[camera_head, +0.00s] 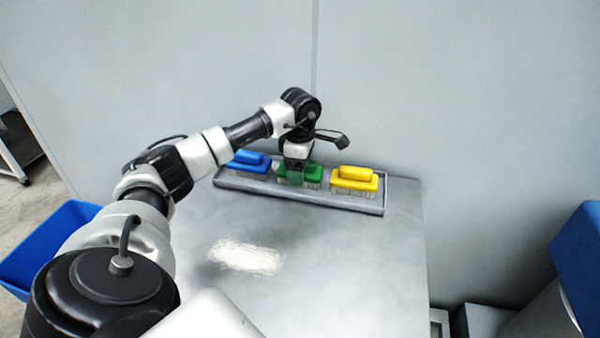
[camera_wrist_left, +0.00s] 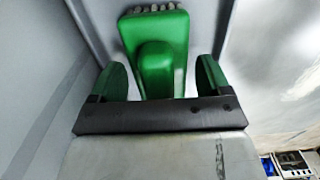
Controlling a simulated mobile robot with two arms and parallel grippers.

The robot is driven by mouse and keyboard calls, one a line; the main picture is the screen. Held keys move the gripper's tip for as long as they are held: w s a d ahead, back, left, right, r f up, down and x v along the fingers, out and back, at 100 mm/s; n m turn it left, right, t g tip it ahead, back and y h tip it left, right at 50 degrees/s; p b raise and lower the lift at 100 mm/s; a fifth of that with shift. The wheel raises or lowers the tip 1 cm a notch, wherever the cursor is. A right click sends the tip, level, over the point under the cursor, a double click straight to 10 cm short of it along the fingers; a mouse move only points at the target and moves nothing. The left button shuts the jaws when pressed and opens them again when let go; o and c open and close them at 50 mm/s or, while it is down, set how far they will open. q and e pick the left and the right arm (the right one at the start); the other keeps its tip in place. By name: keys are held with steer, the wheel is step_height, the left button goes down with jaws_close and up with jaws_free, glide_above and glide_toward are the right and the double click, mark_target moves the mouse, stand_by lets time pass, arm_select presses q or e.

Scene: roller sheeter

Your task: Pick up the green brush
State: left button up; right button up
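The green brush (camera_head: 312,175) stands in the grey tray (camera_head: 340,205) at the back of the table, between a blue and a yellow brush. My left gripper (camera_head: 297,178) is right over it, pointing down, and hides part of it. In the left wrist view the green brush (camera_wrist_left: 155,50) has its raised handle between the two green fingers of my left gripper (camera_wrist_left: 156,80). The fingers are apart, with a visible gap on each side of the handle. My right gripper is in neither view.
The blue brush (camera_head: 250,161) is at the tray's left end and the yellow brush (camera_head: 354,180) at its right end. A pale powdery patch (camera_head: 245,256) lies on the metal table (camera_head: 370,265). A wall rises behind the tray. A blue bin (camera_head: 45,245) stands left.

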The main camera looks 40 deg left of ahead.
arm_select(q)
steer(key=c, duration=0.8)
step_height(320, 180, up, 10)
steer(key=shift+r+b, duration=0.1)
steer(key=shift+b, duration=0.35)
steer(key=o, duration=0.4)
steer(key=shift+c, duration=1.4)
steer(key=shift+d, duration=0.1)
